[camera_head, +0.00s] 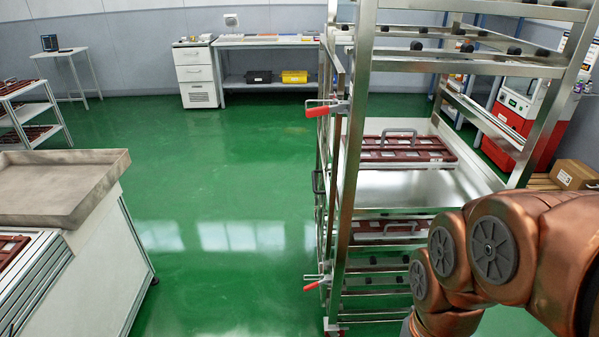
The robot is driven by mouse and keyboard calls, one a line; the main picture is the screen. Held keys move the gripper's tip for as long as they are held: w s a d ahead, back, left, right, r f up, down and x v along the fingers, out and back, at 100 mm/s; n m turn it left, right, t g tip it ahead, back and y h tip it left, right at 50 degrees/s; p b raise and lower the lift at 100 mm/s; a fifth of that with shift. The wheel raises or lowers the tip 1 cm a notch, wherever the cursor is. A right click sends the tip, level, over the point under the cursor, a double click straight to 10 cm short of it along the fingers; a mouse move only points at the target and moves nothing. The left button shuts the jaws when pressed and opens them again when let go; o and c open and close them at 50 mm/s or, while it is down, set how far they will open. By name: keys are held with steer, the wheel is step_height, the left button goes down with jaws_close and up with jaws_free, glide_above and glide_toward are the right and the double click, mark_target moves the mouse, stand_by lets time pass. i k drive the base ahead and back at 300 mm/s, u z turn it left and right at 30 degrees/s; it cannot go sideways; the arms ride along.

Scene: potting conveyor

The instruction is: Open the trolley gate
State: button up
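A tall metal trolley (352,165) stands right of centre, with shelves that hold dark red trays (405,147). Its gate (323,140) shows nearly edge-on along the trolley's left side, with a dark handle (318,182). It looks to lie close against the frame, but I cannot tell for sure that it is shut. An upper red-handled latch (320,110) and a lower red-handled latch (313,285) sit on the left post, both handles pointing left. My copper-coloured arm reaches in at the lower right, in front of the trolley. My gripper is out of view.
A bench with a grey tray top (70,185) stands at the left front, with a rack of red trays (25,115) behind it. A drawer cabinet (197,75) and a worktable (270,42) line the back wall. Green floor left of the trolley is clear. Cardboard boxes (575,175) lie at right.

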mark_target(328, 192)
steer(key=u, duration=0.8)
steer(key=i, duration=0.85)
steer(key=u, duration=0.85)
